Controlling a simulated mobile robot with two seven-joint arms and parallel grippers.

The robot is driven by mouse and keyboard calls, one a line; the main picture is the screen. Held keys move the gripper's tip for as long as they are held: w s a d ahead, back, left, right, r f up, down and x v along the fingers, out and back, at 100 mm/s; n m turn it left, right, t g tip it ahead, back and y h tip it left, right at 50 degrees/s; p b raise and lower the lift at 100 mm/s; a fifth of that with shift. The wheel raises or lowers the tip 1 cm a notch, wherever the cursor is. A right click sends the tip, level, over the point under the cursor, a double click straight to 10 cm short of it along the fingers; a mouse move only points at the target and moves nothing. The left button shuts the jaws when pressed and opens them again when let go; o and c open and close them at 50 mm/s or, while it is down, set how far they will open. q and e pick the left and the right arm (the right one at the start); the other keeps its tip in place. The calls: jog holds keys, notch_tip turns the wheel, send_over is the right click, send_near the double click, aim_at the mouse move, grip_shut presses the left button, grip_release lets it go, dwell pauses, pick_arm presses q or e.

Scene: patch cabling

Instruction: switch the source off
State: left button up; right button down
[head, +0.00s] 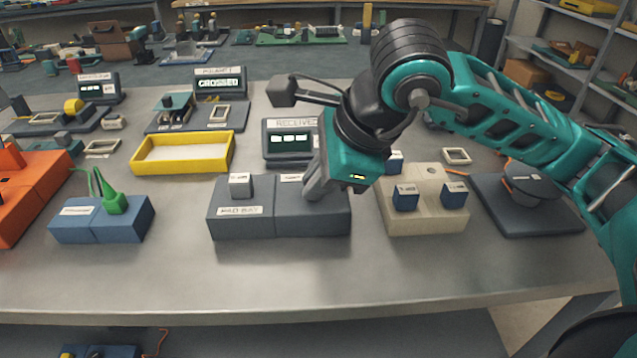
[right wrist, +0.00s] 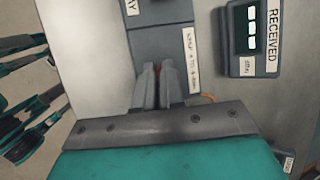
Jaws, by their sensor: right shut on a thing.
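A dark grey two-part block (head: 240,222) stands at the middle of the table, with a light grey piece (head: 241,184) on its left half. My right gripper (head: 313,192) reaches down onto the right half. I cannot tell from the labels which thing is the source. My left gripper is not in view.
A display marked RECEIVED (head: 291,141) stands behind the block. A beige block (head: 428,215) with blue pieces is to the right, a blue block (head: 100,225) with a green plug (head: 115,203) to the left. A yellow tray (head: 185,170) lies behind left. The front table strip is clear.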

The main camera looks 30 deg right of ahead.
dwell(0.3)
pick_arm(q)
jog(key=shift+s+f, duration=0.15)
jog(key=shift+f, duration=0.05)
pick_arm(e)
jog(key=c, duration=1.2)
grip_release()
jog(key=shift+c, duration=0.2)
pick_arm(q)
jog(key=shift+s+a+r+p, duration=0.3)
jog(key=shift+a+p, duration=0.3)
jog(key=shift+p, duration=0.6)
pick_arm(e)
jog(key=v, duration=1.3)
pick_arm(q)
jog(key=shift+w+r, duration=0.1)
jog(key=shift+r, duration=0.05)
